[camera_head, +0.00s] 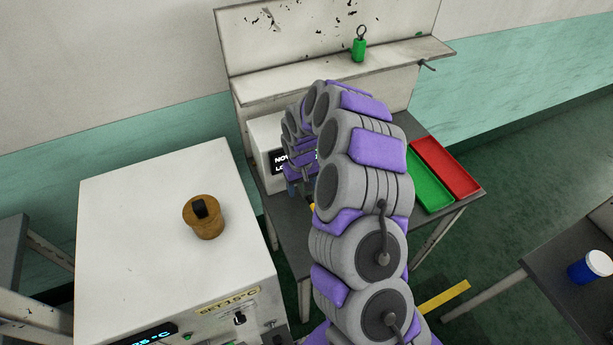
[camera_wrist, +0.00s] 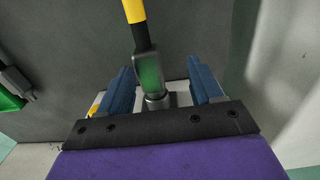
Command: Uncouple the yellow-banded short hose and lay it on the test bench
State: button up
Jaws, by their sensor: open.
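In the wrist view the short black hose with a yellow band (camera_wrist: 134,11) comes in from the top. Its lower end meets a dark, green-tinted fitting (camera_wrist: 149,72) with a metal collar below it. My gripper (camera_wrist: 159,70) is open, with one blue finger on each side of the fitting and visible gaps to it. In the head view my arm hides most of this area; a blue finger (camera_head: 291,188) and a bit of yellow show beside a white box with a display (camera_head: 266,160) on the dark-topped bench (camera_head: 287,225). I cannot tell which surface is the test bench.
A green tray (camera_head: 428,178) and a red tray (camera_head: 446,166) lie on the bench's right. A green ringed weight (camera_head: 359,49) stands on the shelf above. A white cabinet (camera_head: 130,230) carries a wooden knob (camera_head: 205,220). A blue cup (camera_head: 588,268) stands on a table at right.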

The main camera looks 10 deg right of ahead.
jog(key=shift+f, duration=0.75)
jog(key=shift+d+f, duration=0.1)
jog(key=shift+d, duration=1.4)
jog(key=shift+a, duration=1.25)
jog(key=c, duration=0.5)
jog(key=shift+c, duration=0.9)
jog(key=shift+d, duration=0.75)
jog(key=c, duration=0.4)
jog(key=o, duration=0.5)
jog(key=shift+c, duration=0.2)
jog(key=shift+a, duration=0.2)
grip_shut()
